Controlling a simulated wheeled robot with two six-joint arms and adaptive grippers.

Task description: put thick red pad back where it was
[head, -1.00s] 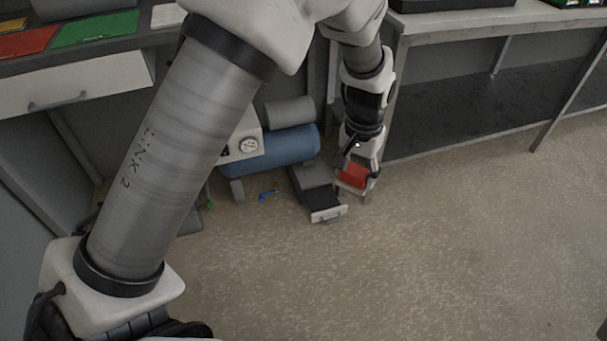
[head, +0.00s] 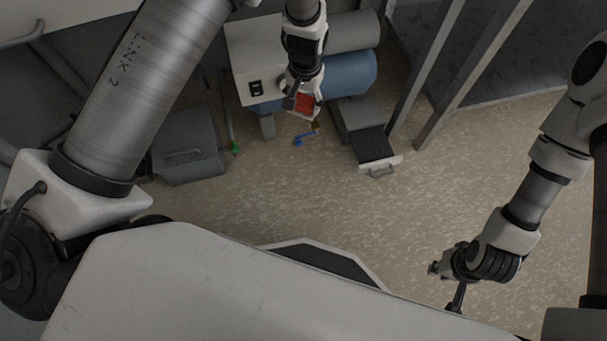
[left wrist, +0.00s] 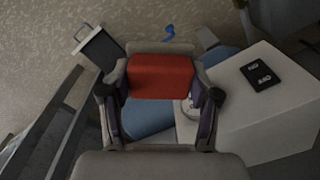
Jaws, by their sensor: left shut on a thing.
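The thick red pad (head: 305,103) is held in my left gripper (head: 303,108), in front of the blue tank in the head view. In the left wrist view the red pad (left wrist: 161,76) spans the space between the two fingers of the left gripper (left wrist: 161,85), which is shut on it. A small grey unit with an open dark drawer (head: 374,146) stands on the floor to the right of the pad. The drawer also shows in the left wrist view (left wrist: 101,49). My right gripper (head: 456,297) is low at the right, partly hidden, its fingers unclear.
A blue tank (head: 345,76) with a white box (head: 248,50) stands behind the left gripper. A grey bin (head: 187,150) stands at left. Small green (head: 235,149) and blue (head: 298,141) items lie on the floor. Bench legs (head: 424,75) rise at right. The floor in front is open.

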